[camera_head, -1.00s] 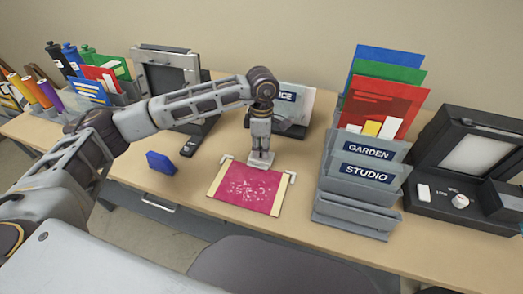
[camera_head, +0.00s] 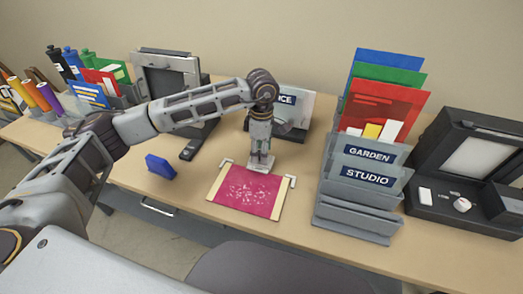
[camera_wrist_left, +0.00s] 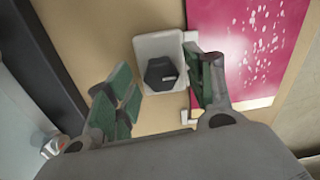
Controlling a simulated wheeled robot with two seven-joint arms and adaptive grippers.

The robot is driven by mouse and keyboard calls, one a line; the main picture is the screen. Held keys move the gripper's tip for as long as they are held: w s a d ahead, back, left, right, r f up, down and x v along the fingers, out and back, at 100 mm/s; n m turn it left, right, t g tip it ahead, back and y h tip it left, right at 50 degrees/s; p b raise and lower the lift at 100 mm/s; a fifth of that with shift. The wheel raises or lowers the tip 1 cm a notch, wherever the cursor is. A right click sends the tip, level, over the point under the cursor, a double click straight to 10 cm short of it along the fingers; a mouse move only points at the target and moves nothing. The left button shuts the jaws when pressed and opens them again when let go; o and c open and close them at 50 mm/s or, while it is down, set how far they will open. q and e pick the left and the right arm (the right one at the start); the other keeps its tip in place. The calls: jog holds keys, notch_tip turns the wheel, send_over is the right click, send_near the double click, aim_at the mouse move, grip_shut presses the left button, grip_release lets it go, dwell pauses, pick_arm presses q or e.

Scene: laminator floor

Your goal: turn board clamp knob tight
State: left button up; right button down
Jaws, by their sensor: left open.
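The dark, faceted clamp knob (camera_wrist_left: 161,73) sits on a pale clamp base (camera_wrist_left: 158,47) at the edge of the board in the left wrist view. The board's magenta sheet (camera_head: 248,192) with white specks lies on the desk, with cream strips at its sides. My left gripper (camera_head: 261,162) points down over the far edge of the board in the head view. In the left wrist view its green-padded fingers (camera_wrist_left: 165,92) are apart, one on each side of the knob. Contact with the knob cannot be told. The knob is hidden in the head view. My right gripper is not in view.
A blue block (camera_head: 160,165) lies left of the board. Grey holders labelled GARDEN and STUDIO (camera_head: 358,212) stand to the right, beside a black machine (camera_head: 470,180). A dark-framed device (camera_head: 170,75) stands behind my arm. A chair back (camera_head: 285,268) is in front.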

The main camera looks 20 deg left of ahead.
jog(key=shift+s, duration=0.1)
pick_arm(q)
notch_tip(320, 180, up, 12)
jog(key=shift+w, duration=0.2)
dwell(0.7)
dwell(0.4)
notch_tip(320, 180, up, 9)
jog(key=p, duration=0.9)
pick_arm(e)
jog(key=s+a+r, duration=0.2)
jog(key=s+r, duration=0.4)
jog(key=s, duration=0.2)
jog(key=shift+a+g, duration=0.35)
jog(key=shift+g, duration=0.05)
